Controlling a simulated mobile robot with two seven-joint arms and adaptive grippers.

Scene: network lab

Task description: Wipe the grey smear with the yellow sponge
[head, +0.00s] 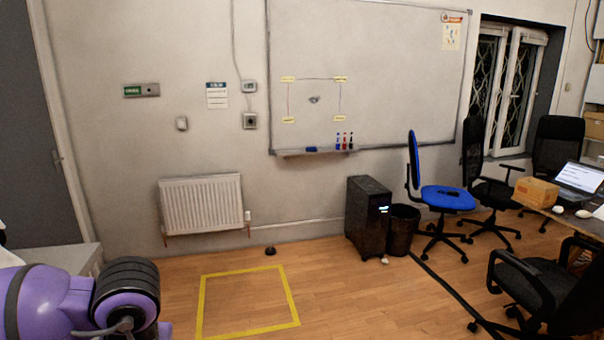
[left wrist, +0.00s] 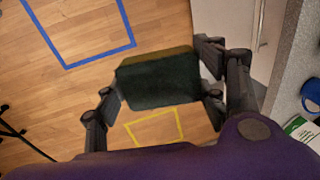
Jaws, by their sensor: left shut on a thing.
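The grey smear (head: 314,99) is a small dark mark on the whiteboard (head: 400,60), inside a thin outlined rectangle with yellow corner labels. In the left wrist view my left gripper (left wrist: 160,88) is shut on a block that I take to be the sponge (left wrist: 158,84). Its dark green face shows, with a paler olive strip along the top edge; little or no yellow is visible. The block is held in the air above the floor. The head view shows only my purple left arm at lower left, far from the board. My right gripper is in neither view.
Below the board is a pen tray (head: 316,152) with markers. A radiator (head: 201,204), black cabinet (head: 368,217) and bin (head: 403,230) stand along the wall. Chairs and a desk are at right. The yellow-taped floor square (head: 290,296) is clear.

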